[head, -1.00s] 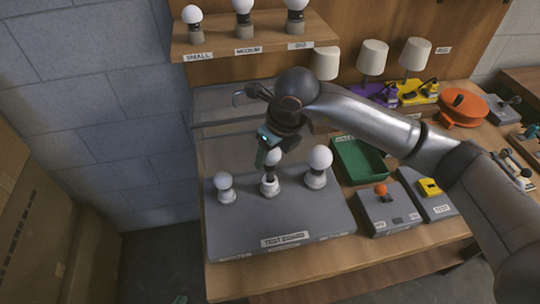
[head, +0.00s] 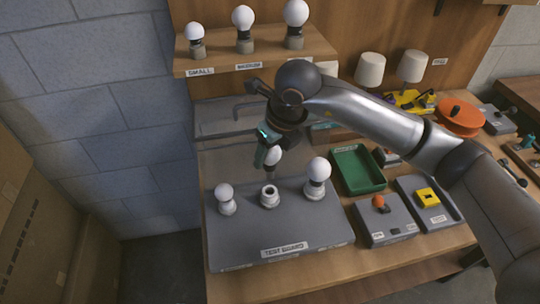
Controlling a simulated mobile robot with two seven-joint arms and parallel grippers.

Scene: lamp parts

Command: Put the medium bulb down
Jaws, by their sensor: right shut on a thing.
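My right gripper (head: 268,153) is shut on the medium bulb (head: 272,156), a white bulb with a dark base, and holds it in the air just above and behind the test board (head: 235,248). Part of the bulb is hidden by the gripper. The middle socket (head: 269,196) on the board is empty. A small bulb (head: 225,192) stands in the left socket and a big bulb (head: 319,170) in the right one. My left gripper is not in view.
A shelf (head: 215,66) above, with labels, holds several bulbs on stands. A green tray (head: 358,168) lies right of the board. Grey boxes with an orange knob (head: 378,201) and a yellow part (head: 428,197) stand at the right. White lampshades (head: 370,69) stand behind my arm.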

